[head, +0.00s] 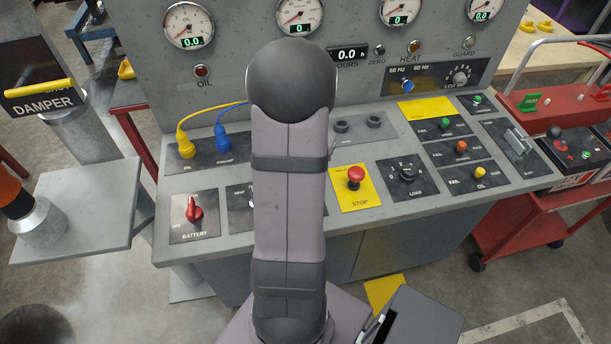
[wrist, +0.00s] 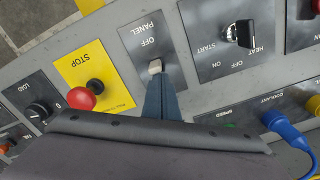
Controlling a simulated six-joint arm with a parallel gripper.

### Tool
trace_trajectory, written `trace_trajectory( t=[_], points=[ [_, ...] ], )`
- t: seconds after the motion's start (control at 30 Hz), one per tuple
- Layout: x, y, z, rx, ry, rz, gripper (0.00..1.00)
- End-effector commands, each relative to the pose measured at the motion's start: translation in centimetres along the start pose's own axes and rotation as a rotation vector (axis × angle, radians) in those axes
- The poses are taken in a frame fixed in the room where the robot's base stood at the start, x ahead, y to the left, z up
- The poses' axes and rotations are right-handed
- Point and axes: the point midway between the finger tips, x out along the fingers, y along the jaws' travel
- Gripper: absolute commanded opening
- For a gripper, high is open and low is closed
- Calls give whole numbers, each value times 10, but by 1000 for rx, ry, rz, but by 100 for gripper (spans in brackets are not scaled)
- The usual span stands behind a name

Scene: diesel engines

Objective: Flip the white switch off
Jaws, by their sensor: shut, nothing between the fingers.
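The white switch (wrist: 155,67) is a small pale lever on a dark plate (wrist: 138,38) marked PANEL and OFF in the wrist view, which looks at the console upside down. My gripper (wrist: 160,82) shows as narrow blue-grey fingers that are shut with nothing between them. Its tips are right at the switch in the picture; I cannot tell whether they touch it. The fingers hide the lower part of the plate. In the head view, my arm covers the switch and the gripper.
A red STOP button (wrist: 82,99) on a yellow plate stands beside the switch plate, and also shows in the head view (head: 356,177). A black HEAT START key switch (wrist: 240,34) is on the other side. Blue (head: 222,140) and yellow (head: 184,146) plugs with cables stand behind.

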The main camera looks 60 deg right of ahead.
Motion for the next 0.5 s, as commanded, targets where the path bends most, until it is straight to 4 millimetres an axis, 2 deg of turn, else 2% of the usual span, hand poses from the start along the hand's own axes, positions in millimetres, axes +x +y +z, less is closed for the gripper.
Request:
trace_trajectory(
  t=[0.5],
  points=[
    [-1,2,4,0,0,0,0]
  ],
)
